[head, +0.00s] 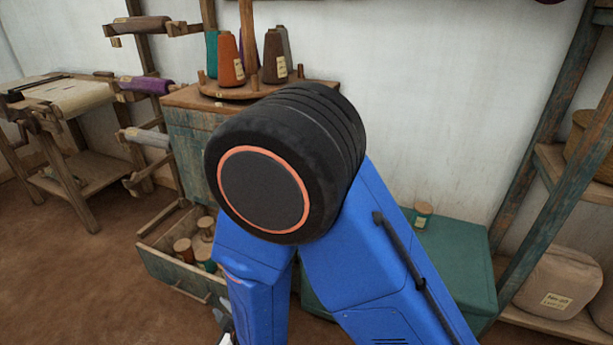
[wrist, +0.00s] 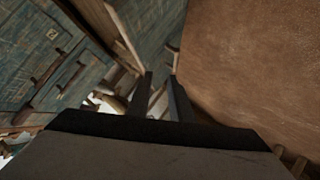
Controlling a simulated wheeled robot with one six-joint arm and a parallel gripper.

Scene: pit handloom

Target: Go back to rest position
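My arm fills the middle of the head view, with its black round joint in front and blue links folding down. My gripper (wrist: 160,78) shows in the wrist view as two dark fingers with a gap between them. Nothing is seen held between the fingers. In the head view only a small part of the gripper end shows at the bottom edge, beside the lower blue link. In the wrist view the fingers point toward blue-green wooden drawer fronts (wrist: 60,75) and the brown floor (wrist: 245,60).
An open drawer (head: 165,268) with several spools juts out left of my arm. Cones of thread (head: 230,60) stand on a round board on the cabinet. A green chest (head: 460,255) stands behind my arm at right. A wooden loom (head: 75,100) is far left. Floor at lower left is clear.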

